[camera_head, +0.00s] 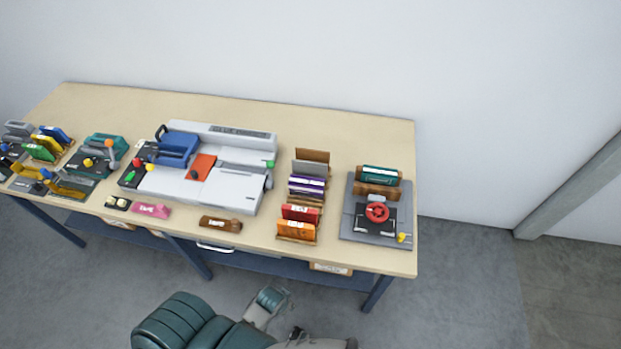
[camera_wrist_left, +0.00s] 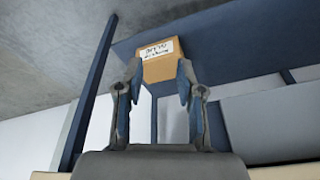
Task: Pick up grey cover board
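A grey cover board (camera_head: 308,168) stands upright in a row of coloured boards on the right part of the table, in the head view. It sits between a brown board (camera_head: 313,155) and a purple one (camera_head: 306,184); only its upper part shows. My left gripper (camera_wrist_left: 160,72) shows in the left wrist view with its two fingers apart and nothing between them. It points at the table's underside, away from the boards. A cardboard box with a white label (camera_wrist_left: 158,64) is beyond the fingers. I do not see my right gripper.
The wooden table (camera_head: 350,130) also bears a large white and blue machine (camera_head: 215,185) left of the boards and a grey press with a red wheel (camera_head: 377,212) to their right. Red (camera_head: 300,213) and orange boards (camera_head: 296,230) stand in front. The back strip of tabletop is clear.

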